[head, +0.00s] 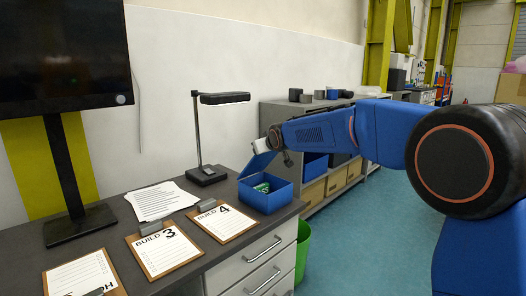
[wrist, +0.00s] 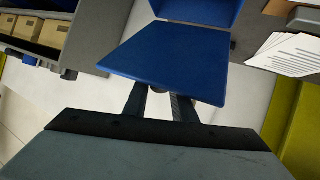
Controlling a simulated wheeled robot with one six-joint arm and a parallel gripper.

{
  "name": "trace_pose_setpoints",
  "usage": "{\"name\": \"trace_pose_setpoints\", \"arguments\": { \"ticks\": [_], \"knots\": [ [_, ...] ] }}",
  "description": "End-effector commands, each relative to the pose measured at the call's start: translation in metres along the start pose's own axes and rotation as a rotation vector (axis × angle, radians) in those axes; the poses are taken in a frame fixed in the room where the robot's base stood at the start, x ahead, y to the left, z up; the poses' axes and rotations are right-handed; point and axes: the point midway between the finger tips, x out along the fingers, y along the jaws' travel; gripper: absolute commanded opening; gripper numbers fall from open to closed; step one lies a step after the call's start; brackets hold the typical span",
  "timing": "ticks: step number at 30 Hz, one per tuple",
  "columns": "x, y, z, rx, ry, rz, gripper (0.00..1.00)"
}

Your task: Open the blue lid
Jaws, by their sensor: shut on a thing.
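A blue box (head: 266,199) stands at the far end of the dark desk, and its inside shows with something green in it. The blue lid (head: 257,164) stands tilted up from the box at its back left side. In the wrist view the lid (wrist: 172,52) is a broad flat panel ahead of my gripper. My gripper (wrist: 163,101) is shut on the lid's near edge, with the fingertips partly hidden by it. In the head view my gripper (head: 278,146) is above the box at the top of the lid.
A black lamp (head: 207,176) stands left of the box, beside a paper stack (head: 161,201). Clipboards (head: 222,221) lie on the desk in front. A grey shelf (head: 277,115) with bins is behind, and a green bin (head: 303,248) stands on the floor at right.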

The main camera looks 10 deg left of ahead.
Motion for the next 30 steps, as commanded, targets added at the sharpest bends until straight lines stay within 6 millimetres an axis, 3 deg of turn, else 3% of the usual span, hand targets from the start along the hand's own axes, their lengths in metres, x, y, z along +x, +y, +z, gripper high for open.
{"name": "trace_pose_setpoints", "arguments": {
  "ticks": [30],
  "knots": [
    [0.057, -0.029, -0.042, -0.206, -0.499, -0.008, 0.0]
  ]
}}
